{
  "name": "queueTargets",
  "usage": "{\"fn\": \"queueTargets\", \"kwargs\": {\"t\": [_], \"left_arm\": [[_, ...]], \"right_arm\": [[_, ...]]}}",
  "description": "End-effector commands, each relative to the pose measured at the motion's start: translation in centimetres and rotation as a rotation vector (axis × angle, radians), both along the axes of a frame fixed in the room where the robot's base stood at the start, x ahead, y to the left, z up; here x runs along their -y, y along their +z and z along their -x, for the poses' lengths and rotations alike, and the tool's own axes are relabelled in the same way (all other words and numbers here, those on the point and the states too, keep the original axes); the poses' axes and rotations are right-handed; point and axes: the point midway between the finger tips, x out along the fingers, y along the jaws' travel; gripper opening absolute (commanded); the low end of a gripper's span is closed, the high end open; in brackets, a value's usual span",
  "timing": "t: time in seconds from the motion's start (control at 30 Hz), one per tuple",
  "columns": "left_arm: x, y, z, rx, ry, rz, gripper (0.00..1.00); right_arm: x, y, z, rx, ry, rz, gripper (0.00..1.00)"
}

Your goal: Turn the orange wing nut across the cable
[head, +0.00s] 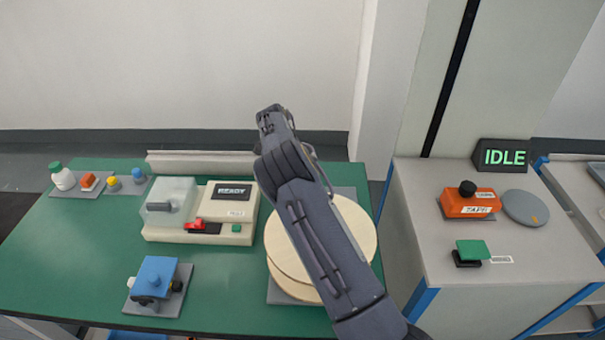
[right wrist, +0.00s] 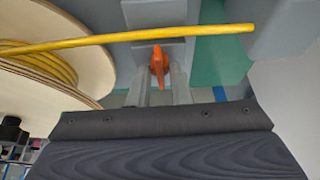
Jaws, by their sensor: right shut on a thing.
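The orange wing nut (right wrist: 158,62) shows in the right wrist view, its long side running up and down the picture. The yellow cable (right wrist: 120,38) runs nearly level just above it, so the nut lies crosswise to the cable there. My right gripper (right wrist: 160,78) is shut on the wing nut, one grey finger on each side. In the head view my right arm reaches from the lower right over the wooden spool (head: 358,238). The wing nut, the cable and my right fingertips cannot be made out there. My left gripper is in neither view.
On the green table stand a cream machine (head: 225,212) showing READY, a blue device (head: 154,277) in front, and a bottle (head: 62,177) with small parts at the back left. A grey cabinet (head: 430,215) at right holds an orange tape unit (head: 470,205) and an IDLE display (head: 503,157).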

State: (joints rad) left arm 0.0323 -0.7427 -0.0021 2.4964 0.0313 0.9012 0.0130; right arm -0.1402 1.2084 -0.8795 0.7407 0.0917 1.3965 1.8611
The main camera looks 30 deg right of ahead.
Motion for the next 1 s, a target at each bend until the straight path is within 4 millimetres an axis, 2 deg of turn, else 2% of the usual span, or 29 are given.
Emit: {"fn": "queueTargets", "kwargs": {"t": [0.5, 0.53, 0.7, 1.0], "left_arm": [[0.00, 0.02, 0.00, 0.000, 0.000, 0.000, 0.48], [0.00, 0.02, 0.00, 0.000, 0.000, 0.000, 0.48], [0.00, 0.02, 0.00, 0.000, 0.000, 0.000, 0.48], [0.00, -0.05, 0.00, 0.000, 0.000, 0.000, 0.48]], "right_arm": [[-0.05, 0.03, -0.09, 0.002, -0.019, -0.001, 0.00], [-0.05, 0.03, -0.09, 0.002, -0.019, -0.001, 0.19], [-0.03, 0.02, -0.07, 0.002, -0.018, -0.001, 0.39], [-0.10, 0.25, -0.13, 0.002, -0.018, -0.001, 0.39]]}}
